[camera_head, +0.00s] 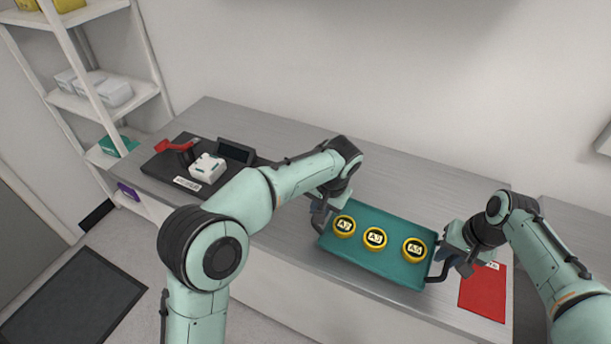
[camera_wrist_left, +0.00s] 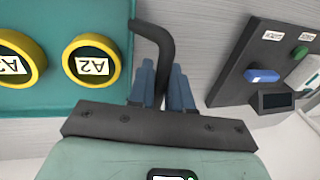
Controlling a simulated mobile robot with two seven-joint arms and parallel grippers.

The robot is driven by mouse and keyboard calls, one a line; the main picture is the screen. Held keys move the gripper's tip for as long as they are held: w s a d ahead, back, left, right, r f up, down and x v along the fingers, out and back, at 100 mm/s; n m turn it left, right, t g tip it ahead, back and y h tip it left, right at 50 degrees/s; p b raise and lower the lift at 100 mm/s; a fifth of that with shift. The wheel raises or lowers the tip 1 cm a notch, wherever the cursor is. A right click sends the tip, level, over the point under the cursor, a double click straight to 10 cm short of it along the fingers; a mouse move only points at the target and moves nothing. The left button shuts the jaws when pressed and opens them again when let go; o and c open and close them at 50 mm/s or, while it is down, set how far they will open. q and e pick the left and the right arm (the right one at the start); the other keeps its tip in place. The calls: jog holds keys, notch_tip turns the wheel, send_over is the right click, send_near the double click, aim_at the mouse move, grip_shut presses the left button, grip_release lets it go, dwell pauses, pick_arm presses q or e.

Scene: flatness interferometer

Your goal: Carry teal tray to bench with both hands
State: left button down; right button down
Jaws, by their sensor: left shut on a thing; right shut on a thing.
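The teal tray (camera_head: 372,262) is over the grey bench top (camera_head: 400,185) near its front edge; I cannot tell whether it touches the bench. It carries three yellow-rimmed round pieces, labelled A2 (camera_head: 344,226), A3 (camera_head: 375,238) and one like A6 (camera_head: 414,249). My left gripper (camera_head: 320,207) is shut on the tray's dark left handle; the left wrist view shows its blue fingers (camera_wrist_left: 162,88) around the handle (camera_wrist_left: 158,38), beside the tray (camera_wrist_left: 105,15). My right gripper (camera_head: 452,264) is shut on the right handle (camera_head: 435,276).
A red mat (camera_head: 482,293) lies on the bench right of the tray. A dark instrument base (camera_head: 163,169) with a white block (camera_head: 207,168) and a small screen (camera_head: 236,152) stands at the bench's left end. Shelves (camera_head: 95,95) rise at far left. The bench behind the tray is clear.

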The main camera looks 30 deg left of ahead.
pick_arm(q)
jog(key=shift+s, duration=0.1)
pick_arm(e)
jog(key=shift+s, duration=0.1)
